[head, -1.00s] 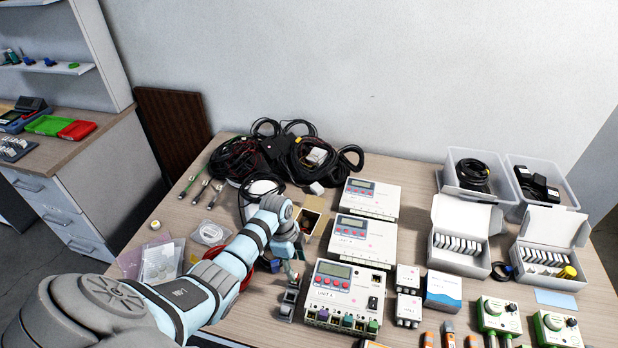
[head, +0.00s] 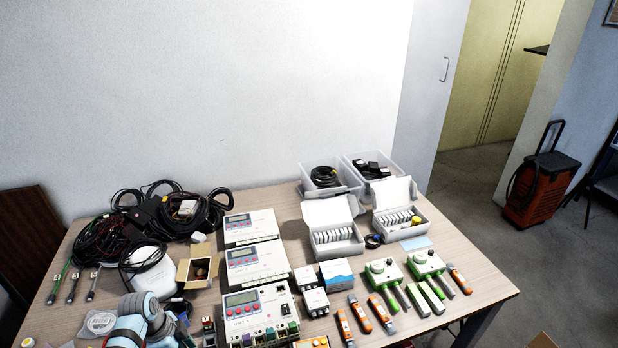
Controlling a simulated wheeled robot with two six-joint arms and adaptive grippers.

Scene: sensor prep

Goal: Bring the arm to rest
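My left arm (head: 138,322) comes in at the bottom left of the head view, with its light blue and grey wrist over the table's front left. My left gripper (head: 182,333) is low in the frame, left of the front white control unit (head: 262,312). Its fingers are small and partly cut off, so I cannot tell whether they are open or shut, or whether they hold anything. My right gripper is not in view.
The table (head: 455,290) is crowded. A small open carton (head: 197,268), a white router-like device (head: 147,268) and black cables (head: 95,235) lie beyond my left arm. An orange wheeled case (head: 541,190) stands on the floor.

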